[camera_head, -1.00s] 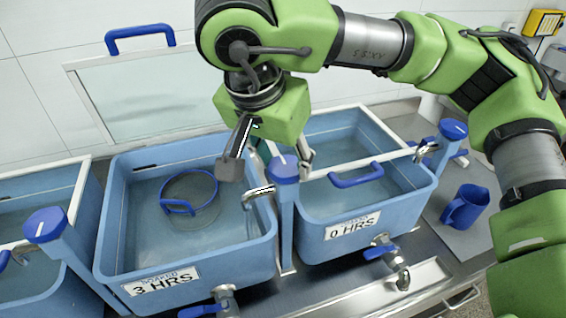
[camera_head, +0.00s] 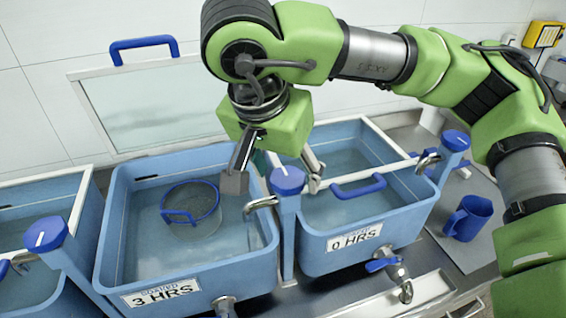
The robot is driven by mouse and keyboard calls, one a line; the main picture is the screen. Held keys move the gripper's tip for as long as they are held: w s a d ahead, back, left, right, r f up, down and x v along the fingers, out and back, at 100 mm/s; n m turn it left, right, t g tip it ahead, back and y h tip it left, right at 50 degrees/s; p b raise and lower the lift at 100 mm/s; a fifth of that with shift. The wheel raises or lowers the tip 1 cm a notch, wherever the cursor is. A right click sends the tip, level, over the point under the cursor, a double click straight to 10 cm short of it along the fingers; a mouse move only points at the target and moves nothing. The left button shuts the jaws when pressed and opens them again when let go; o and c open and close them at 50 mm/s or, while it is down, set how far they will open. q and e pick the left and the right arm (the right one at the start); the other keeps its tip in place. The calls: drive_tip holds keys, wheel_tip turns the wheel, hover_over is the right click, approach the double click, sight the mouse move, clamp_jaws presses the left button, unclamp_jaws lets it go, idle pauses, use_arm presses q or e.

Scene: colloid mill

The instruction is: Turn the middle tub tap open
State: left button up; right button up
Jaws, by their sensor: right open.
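The middle tub (camera_head: 190,275), labelled 3 HRS, has its lid raised and holds water with a round blue-rimmed strainer (camera_head: 192,203) in it. Its tap is a blue post with a round blue knob (camera_head: 288,182) and a metal spout (camera_head: 261,203) over the tub's right side. The knob has a pale mark on top. My right gripper (camera_head: 275,180) is open and points down, with one grey finger left of the knob and one right of it. I cannot tell whether either finger touches it. My left gripper is not in view.
The 0 HRS tub (camera_head: 365,252), with a framed lid and blue handle (camera_head: 358,187), stands to the right. Another tap knob (camera_head: 456,141) rises beyond it. A blue jug (camera_head: 468,218) stands on the counter at right. Another tub and knob (camera_head: 45,230) are at left.

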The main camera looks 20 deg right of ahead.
drive_tip(key=v, duration=1.2)
